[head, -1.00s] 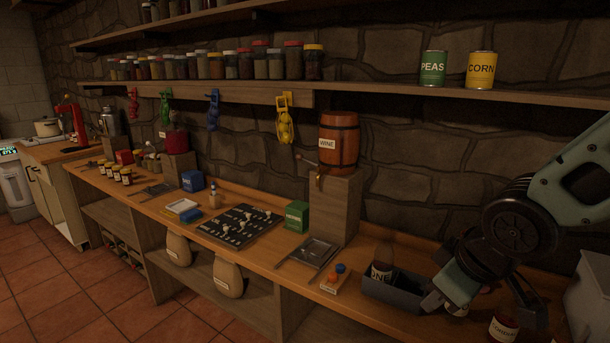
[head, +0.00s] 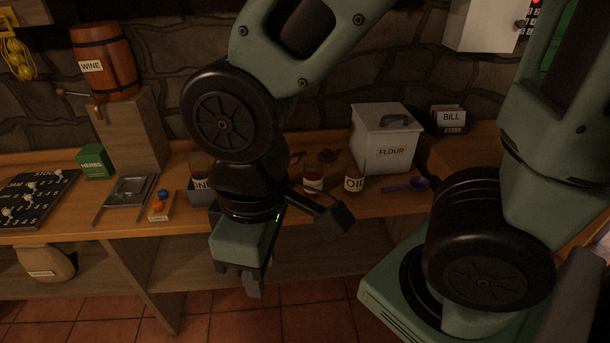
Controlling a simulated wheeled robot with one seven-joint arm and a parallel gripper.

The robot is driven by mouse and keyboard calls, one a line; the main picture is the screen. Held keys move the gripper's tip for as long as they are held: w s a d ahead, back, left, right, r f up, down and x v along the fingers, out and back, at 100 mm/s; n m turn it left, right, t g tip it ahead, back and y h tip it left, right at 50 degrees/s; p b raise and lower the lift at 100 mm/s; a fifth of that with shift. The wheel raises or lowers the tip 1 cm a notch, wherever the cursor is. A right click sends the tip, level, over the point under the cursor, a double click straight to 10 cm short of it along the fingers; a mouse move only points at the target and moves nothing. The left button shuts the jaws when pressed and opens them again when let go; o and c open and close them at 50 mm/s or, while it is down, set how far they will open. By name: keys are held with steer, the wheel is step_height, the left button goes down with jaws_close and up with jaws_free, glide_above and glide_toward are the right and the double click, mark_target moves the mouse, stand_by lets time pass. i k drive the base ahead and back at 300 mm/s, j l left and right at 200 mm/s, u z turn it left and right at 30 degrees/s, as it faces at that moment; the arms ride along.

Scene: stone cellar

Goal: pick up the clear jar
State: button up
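I cannot make out a clear jar for certain in the current head view. A small labelled bottle or jar (head: 313,182) with dark contents stands on the counter behind my arm, and one marked OIL (head: 353,181) stands to its right. My gripper (head: 239,282) hangs pointing down in front of the counter's front edge, apart from these containers. Its fingers are small and dark, so I cannot tell whether they are open or shut. My arm hides part of the counter.
A white FLOUR bin (head: 385,140) stands at the back right, with a purple scoop (head: 407,186) in front. A dark caddy (head: 203,191) sits behind my wrist. The WINE barrel (head: 103,62), green HERBS box (head: 96,163) and metal tray (head: 128,191) are at left.

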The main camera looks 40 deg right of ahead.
mark_target(313, 165)
steer(key=z, duration=0.8)
steer(key=l+u, duration=0.35)
steer(key=k+l+u, duration=0.1)
steer(key=l+u, duration=0.25)
steer(key=l, duration=0.2)
steer(key=k+l+u, duration=0.1)
steer(key=l+u, duration=0.25)
steer(key=k+l+u, duration=0.2)
steer(key=l+u, duration=0.15)
steer(key=l, duration=0.1)
